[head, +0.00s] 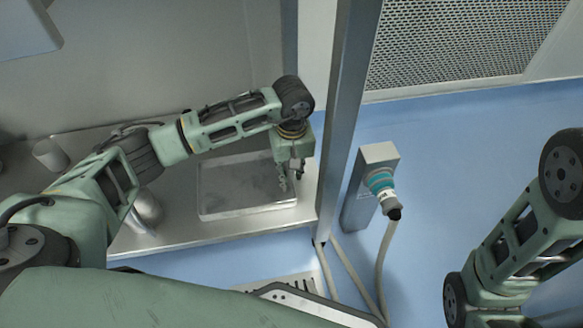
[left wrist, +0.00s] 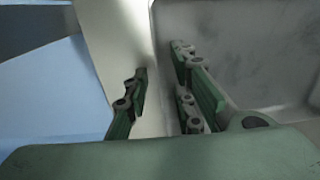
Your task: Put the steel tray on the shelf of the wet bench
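The steel tray (head: 235,188) is a shallow, empty rectangular pan lying on the metal surface of the wet bench (head: 190,232). My left gripper (head: 290,183) points down at the tray's right edge in the head view. In the left wrist view my left gripper (left wrist: 162,72) is open, its fingers apart on either side of the tray's side wall. The tray's grey inside (left wrist: 250,45) fills the upper right there. Whether a finger touches the wall I cannot tell. My right arm shows at the right of the head view, but its gripper is out of frame.
A metal post (head: 345,110) rises just right of the tray. Beyond it stands a grey pedestal (head: 372,160) with a teal connector (head: 382,184) and hoses. A rounded metal vessel (head: 147,207) and a cup-like container (head: 50,154) stand left on the bench. Blue floor is open at right.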

